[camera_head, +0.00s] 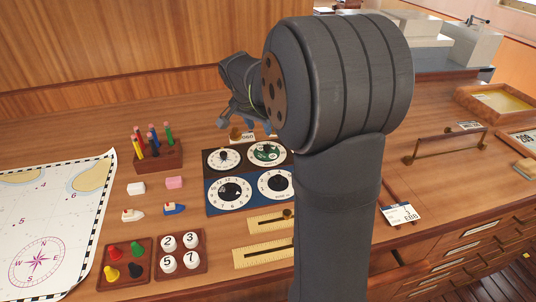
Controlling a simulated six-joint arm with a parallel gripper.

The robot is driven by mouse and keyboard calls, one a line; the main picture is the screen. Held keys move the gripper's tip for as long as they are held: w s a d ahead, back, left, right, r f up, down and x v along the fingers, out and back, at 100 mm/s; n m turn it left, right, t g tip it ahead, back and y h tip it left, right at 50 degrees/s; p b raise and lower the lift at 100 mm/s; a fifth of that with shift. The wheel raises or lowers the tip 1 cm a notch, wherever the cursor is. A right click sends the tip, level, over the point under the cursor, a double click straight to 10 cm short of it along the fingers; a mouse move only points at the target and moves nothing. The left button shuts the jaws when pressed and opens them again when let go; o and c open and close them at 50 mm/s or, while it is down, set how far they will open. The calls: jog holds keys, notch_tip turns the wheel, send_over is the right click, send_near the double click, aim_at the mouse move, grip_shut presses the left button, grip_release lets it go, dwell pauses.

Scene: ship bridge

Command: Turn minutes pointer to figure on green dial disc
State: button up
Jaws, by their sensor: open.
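A dial board (246,178) lies on the wooden desk near the middle, with four round white dials in two rows. The top right dial has a green disc (268,152) at its centre. The pointers and the figure on the green disc are too small to read. My gripper (246,122) is open above and behind the board's far edge, apart from the dials. Nothing shows between its fingers. My arm hides the right edge of the board.
A pen block (158,156), white and pink blocks, and small boats stand left of the board. Trays with coloured pegs (124,262) and numbered pieces (180,255) sit nearer. Brass rulers (264,254) lie in front. A chart (50,222) covers the left.

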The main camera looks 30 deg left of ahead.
jog(key=w+d+r+n+y, duration=0.1)
jog(key=w+d+r+n, duration=0.3)
jog(key=d, duration=0.3)
jog(key=w+d+r+n+y, duration=0.2)
jog(key=w+d+r+n, duration=0.15)
jog(key=d, duration=0.35)
jog(key=shift+m+g, duration=0.25)
jog(key=shift+g, duration=0.05)
jog(key=x, duration=1.2)
jog(key=d+x, duration=0.1)
jog(key=x, duration=0.5)
jog(key=shift+w, duration=0.2)
grip_shut()
